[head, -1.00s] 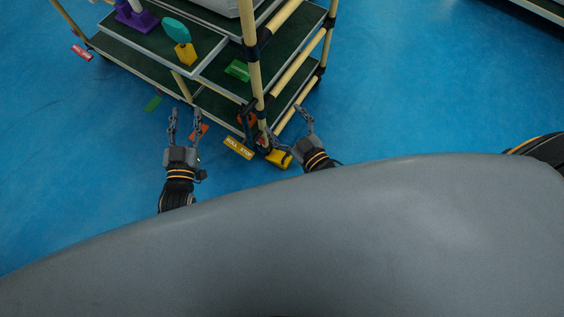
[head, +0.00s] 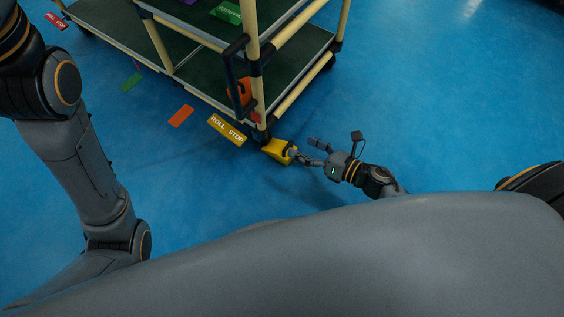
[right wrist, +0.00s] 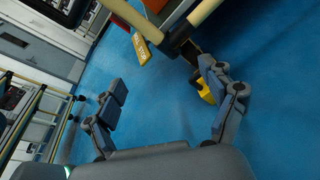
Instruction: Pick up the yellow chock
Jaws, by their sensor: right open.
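The yellow chock (head: 278,151) lies on the blue floor at the foot of the rack's near corner post, by a dark caster. My right gripper (head: 310,148) is open, just to the right of the chock, with one finger reaching close to it. I cannot tell whether they touch. In the right wrist view, the open right gripper (right wrist: 160,80) has nothing between its fingers. The chock (right wrist: 207,92) shows there partly hidden behind the right-hand finger. My left arm enters at the left of the head view, but its gripper is out of frame.
The rack (head: 215,95) with green shelves and cream posts stands above and left of the chock. The floor to the right is clear.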

